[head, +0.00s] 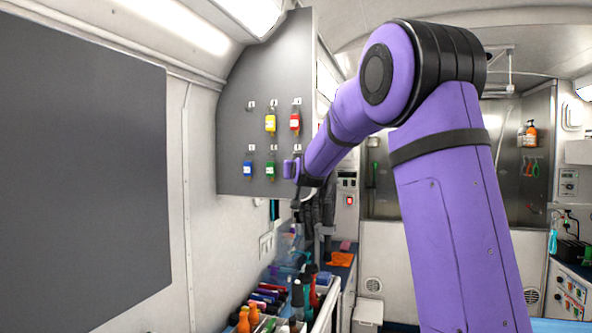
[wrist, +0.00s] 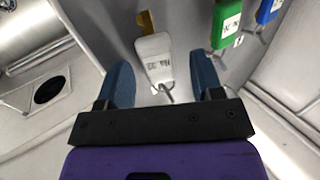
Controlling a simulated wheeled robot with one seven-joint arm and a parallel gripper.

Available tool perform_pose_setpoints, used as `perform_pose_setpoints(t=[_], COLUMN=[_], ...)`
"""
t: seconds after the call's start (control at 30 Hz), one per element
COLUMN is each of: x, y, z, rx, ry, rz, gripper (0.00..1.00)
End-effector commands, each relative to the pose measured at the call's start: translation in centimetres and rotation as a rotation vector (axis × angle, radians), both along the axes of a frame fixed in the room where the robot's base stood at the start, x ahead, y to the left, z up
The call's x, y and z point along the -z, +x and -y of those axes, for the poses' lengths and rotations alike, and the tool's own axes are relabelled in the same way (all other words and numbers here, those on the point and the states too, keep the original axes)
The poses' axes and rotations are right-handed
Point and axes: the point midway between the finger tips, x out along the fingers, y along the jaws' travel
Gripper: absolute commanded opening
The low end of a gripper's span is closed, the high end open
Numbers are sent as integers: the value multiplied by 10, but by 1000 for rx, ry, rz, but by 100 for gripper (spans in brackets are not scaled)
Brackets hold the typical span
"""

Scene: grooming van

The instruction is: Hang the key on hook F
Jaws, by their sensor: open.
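A white-tagged key (wrist: 153,50) with a brass-coloured end stands between the two blue fingers of my gripper (wrist: 160,62) in the wrist view. The fingers are open, with a gap on each side of the tag. Its ring shows close to the gripper's black bar; I cannot tell whether it is on a hook. In the head view the grey key panel (head: 236,85) carries two rows of labelled hooks. My arm's end is by the lower right hook label (head: 297,148) and hides what is below it. The letters are too small to read.
A yellow key (head: 270,122) and a red key (head: 295,123) hang in the upper row. A blue key (head: 247,169) and a green key (head: 270,171) hang in the lower row; the green tag (wrist: 226,22) is close to my right finger. Bottles crowd the counter below.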

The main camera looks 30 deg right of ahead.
Motion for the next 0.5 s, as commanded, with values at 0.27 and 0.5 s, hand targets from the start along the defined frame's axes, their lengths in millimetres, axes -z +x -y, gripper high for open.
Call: perform_pose_setpoints(t=[0.27,0.5], x=[-1,0], y=[-16,-56], z=[-6,-23], rx=[0,-2], ry=[1,2], rz=[1,1], gripper=[60,60])
